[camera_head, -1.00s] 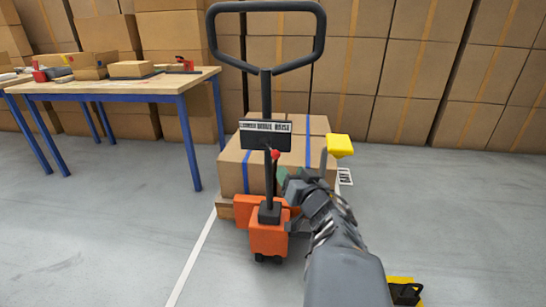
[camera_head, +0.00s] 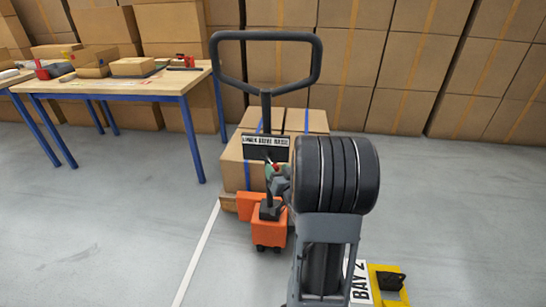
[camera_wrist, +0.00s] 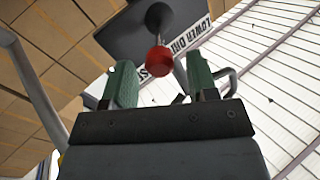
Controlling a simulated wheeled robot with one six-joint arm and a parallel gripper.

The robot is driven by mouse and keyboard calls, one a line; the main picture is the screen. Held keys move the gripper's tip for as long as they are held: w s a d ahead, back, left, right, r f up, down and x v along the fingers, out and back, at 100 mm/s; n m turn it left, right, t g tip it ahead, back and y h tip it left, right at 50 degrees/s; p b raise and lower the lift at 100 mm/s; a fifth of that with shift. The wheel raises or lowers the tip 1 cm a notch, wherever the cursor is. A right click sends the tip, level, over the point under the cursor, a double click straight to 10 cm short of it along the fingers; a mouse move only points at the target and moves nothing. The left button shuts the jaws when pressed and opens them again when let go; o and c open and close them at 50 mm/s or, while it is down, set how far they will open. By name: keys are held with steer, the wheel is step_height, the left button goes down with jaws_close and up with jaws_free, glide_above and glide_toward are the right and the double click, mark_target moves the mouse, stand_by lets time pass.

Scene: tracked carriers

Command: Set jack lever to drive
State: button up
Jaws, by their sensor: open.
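The orange pallet jack (camera_head: 268,228) stands ahead of me with its black loop handle (camera_head: 213,60) upright. A label plate (camera_head: 266,147) on the handle shaft reads in part "LOWER DRIVE RAISE". The jack lever has a red ball knob, which shows in the wrist view (camera_wrist: 160,61) just beyond and between the fingertips. My gripper (camera_wrist: 160,85) is open, with green finger pads on either side of the knob's line. I cannot tell whether the knob is within the pads' reach. In the head view my arm hides most of the gripper (camera_head: 277,172) and knob.
Cardboard boxes (camera_head: 292,122) sit on the pallet behind the jack. A wooden workbench with blue legs (camera_head: 190,84) stands at left. Stacked boxes line the back wall. A yellow floor piece with a black part (camera_head: 390,281) and a "BAY 2" sign lie at lower right.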

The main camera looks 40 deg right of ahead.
mark_target(273, 164)
steer(key=shift+x, duration=2)
steer(key=shift+f, duration=0.15)
jaws_close()
